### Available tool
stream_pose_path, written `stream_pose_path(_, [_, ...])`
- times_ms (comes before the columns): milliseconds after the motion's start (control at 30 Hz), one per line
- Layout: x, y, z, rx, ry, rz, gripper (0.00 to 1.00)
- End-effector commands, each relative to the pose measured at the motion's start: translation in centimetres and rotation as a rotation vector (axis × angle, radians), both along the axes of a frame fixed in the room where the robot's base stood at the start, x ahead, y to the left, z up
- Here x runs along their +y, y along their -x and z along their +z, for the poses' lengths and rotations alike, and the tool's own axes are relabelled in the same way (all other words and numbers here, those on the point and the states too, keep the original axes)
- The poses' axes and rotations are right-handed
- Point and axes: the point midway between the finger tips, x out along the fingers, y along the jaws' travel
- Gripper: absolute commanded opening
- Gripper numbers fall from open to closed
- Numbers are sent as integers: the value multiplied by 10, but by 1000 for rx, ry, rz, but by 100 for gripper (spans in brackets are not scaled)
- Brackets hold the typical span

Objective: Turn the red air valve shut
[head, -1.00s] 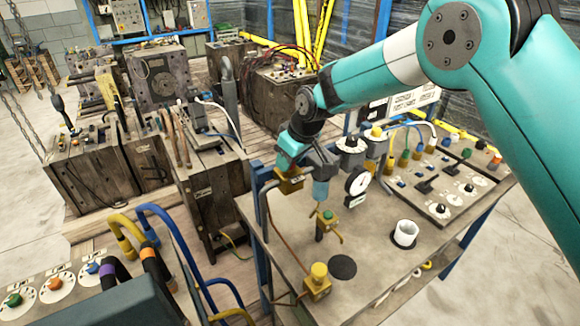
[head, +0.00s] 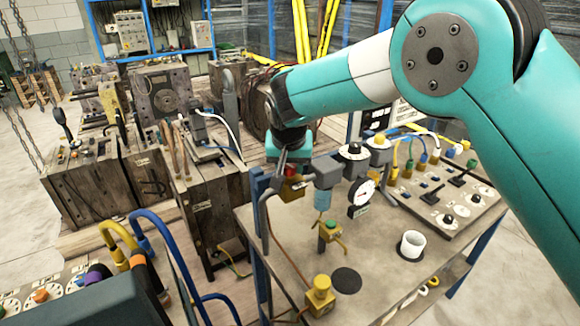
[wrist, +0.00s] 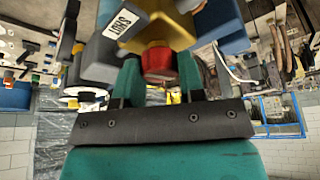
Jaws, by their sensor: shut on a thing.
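The red air valve (head: 292,170) is a small red knob on a yellow body (head: 294,189), at the left end of the grey air unit on the bench. In the wrist view the red knob (wrist: 159,62) sits between two teal fingers, with a grey block and a white lettered label (wrist: 124,23) beside it. My gripper (wrist: 159,74) is shut on the red knob. In the head view my gripper (head: 288,162) is at the valve, its fingers partly hidden by my wrist.
A dial gauge (head: 361,193) and a clear blue bowl (head: 322,199) hang close right of the valve. A white cup (head: 411,244) and a yellow-capped fitting (head: 320,292) stand on the bench (head: 375,270). A hose runs just left of the valve.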

Motion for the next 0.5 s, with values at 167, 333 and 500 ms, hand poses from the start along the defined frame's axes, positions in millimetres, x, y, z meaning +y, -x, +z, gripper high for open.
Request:
stream_pose_path(167, [0,-1,1,-3,-1,-105,13])
stream_pose_path(333, [0,-1,1,-3,-1,-170,13])
stream_pose_path(500, [0,-1,1,-4,-2,-204,13])
